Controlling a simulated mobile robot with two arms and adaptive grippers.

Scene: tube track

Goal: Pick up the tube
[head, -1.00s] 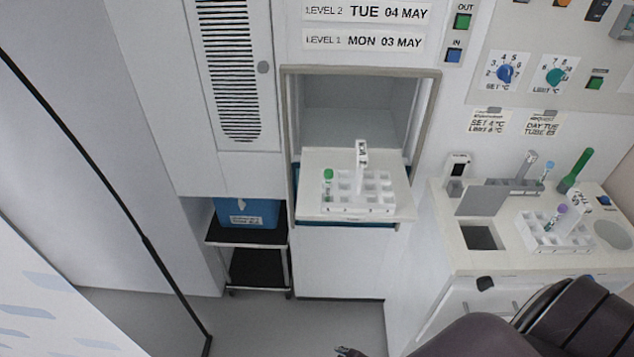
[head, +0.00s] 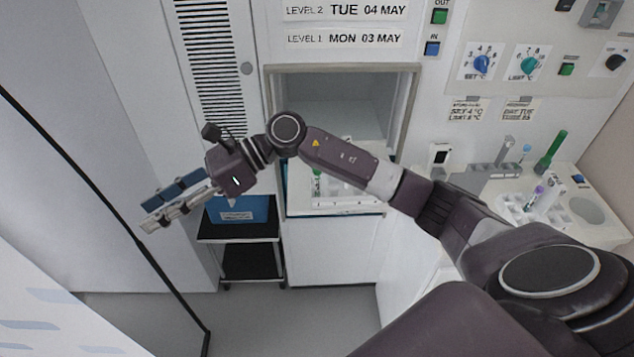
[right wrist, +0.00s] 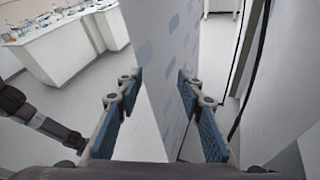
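A tube with a green cap (head: 316,183) stands in the white rack on the pulled-out shelf of the hatch. My right forearm covers much of that rack in the head view. A purple-capped tube (head: 539,191) stands in another white rack (head: 516,207) on the right counter. My right gripper (head: 150,215) is left of the hatch, pointing left, away from both racks. Its blue-padded fingers are apart and empty in the right wrist view (right wrist: 160,85). At the left of that view a dark arm part of mine shows; its gripper state is unclear.
A blue bin (head: 240,211) sits on a black trolley (head: 240,262) below my right gripper. A pale panel (right wrist: 160,140) stands ahead of the right gripper.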

